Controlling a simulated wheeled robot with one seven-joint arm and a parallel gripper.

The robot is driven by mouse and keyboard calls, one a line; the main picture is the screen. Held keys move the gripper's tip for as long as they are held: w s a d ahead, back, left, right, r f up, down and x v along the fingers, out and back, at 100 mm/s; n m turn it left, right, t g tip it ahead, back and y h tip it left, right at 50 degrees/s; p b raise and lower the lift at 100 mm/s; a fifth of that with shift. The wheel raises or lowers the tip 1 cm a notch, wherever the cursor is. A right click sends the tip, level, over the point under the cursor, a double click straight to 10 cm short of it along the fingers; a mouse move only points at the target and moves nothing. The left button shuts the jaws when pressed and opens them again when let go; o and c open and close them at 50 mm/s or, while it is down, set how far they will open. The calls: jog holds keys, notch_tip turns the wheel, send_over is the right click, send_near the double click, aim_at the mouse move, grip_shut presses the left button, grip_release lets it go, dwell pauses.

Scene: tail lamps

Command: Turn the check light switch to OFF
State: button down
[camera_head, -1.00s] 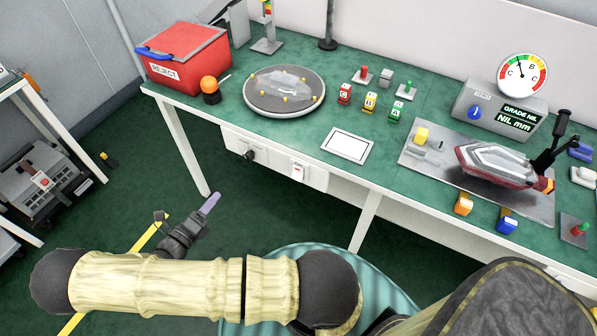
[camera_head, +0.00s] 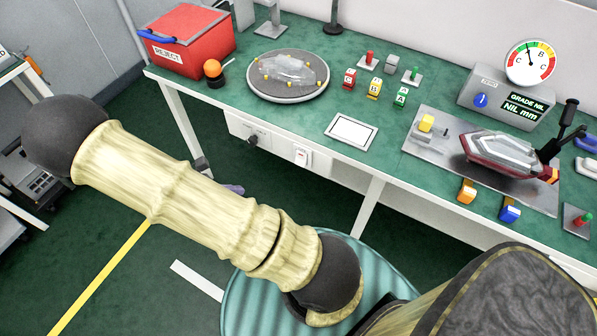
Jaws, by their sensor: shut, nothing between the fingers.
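The front panel under the bench's edge carries a white rocker switch with a small red mark (camera_head: 303,158) and, to its left, a black round knob (camera_head: 253,140). I cannot read any label that tells which is the check light switch, nor its position. My gripper shows only as a purple fingertip (camera_head: 235,189) past my arm's edge, below and left of the rocker switch and apart from both controls. It is shut and empty; most of it is hidden behind my pale arm link. A clear lamp lens (camera_head: 288,70) lies on the round grey turntable (camera_head: 300,96) above the panel.
The green bench (camera_head: 300,122) holds a red reject box (camera_head: 195,55), an orange-topped button (camera_head: 213,72), a blank white-framed plate (camera_head: 351,132) and a lamp on a metal plate (camera_head: 425,158). A bench leg (camera_head: 180,125) stands left of the panel.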

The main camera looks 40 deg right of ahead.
jog(key=s+r+m+t+y, duration=0.2)
jog(key=r+m+y, duration=0.3)
jog(key=r+m, duration=0.3)
jog(key=s+a+r+m+t+y, duration=0.1)
jog(key=s+r+m+t+y, duration=0.2)
jog(key=r+m+y, duration=0.2)
notch_tip(320, 180, up, 3)
jog(key=m, duration=0.7)
jog(key=shift+s+a+y, duration=0.15)
jog(key=shift+y, duration=0.15)
